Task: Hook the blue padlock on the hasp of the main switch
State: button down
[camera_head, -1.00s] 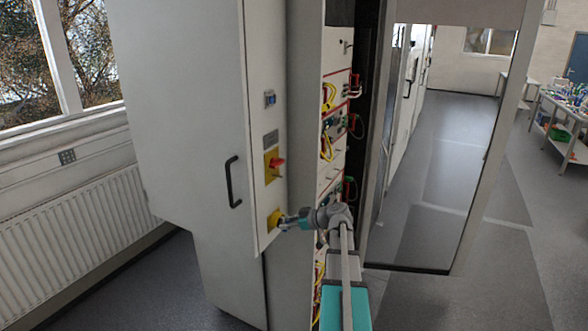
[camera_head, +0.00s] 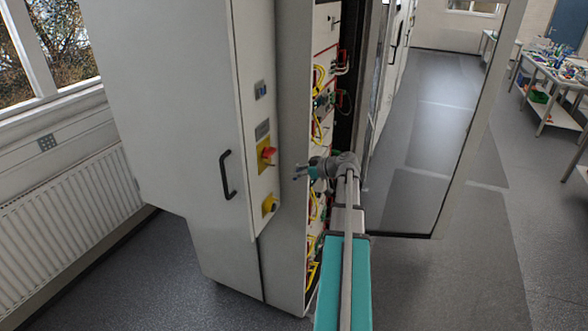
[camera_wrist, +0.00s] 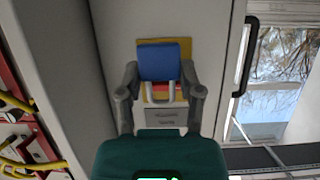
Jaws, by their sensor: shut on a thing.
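The blue padlock (camera_wrist: 159,62) is held between the two fingers of my gripper (camera_wrist: 160,75) in the wrist view. Its pale shackle points to the bottom of that picture. Behind it is the main switch, with a yellow plate (camera_wrist: 149,42) and a red part (camera_wrist: 160,87), partly hidden by the padlock. My gripper (camera_head: 300,172) is right of the switch and slightly lower, seemingly apart from the panel. The hasp cannot be made out.
A yellow unit (camera_head: 270,205) sits below the main switch. The cabinet door has a black handle (camera_head: 227,175). Open racks with yellow cables (camera_head: 318,130) stand close to my arm. A glass door (camera_head: 425,130) stands open on the right, with free floor beyond.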

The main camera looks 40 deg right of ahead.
aim_at(265, 169)
jog(key=shift+w+a, duration=0.25)
jog(key=shift+w, duration=0.2)
jog(key=shift+w+a+f, duration=0.1)
jog(key=shift+w+a, duration=0.5)
jog(key=shift+w, duration=0.85)
jog(key=shift+w+a+f, duration=0.1)
jog(key=shift+w+a, duration=0.45)
jog(key=shift+w, duration=0.85)
jog(key=shift+w+a+f, duration=0.1)
jog(key=shift+w+a, duration=0.5)
jog(key=shift+w, duration=0.85)
jog(key=shift+f+b, duration=0.35)
jog(key=shift+b, duration=0.3)
jog(key=shift+f, duration=0.1)
jog(key=shift+c, duration=0.8)
grip_release()
jog(key=shift+s, duration=0.1)
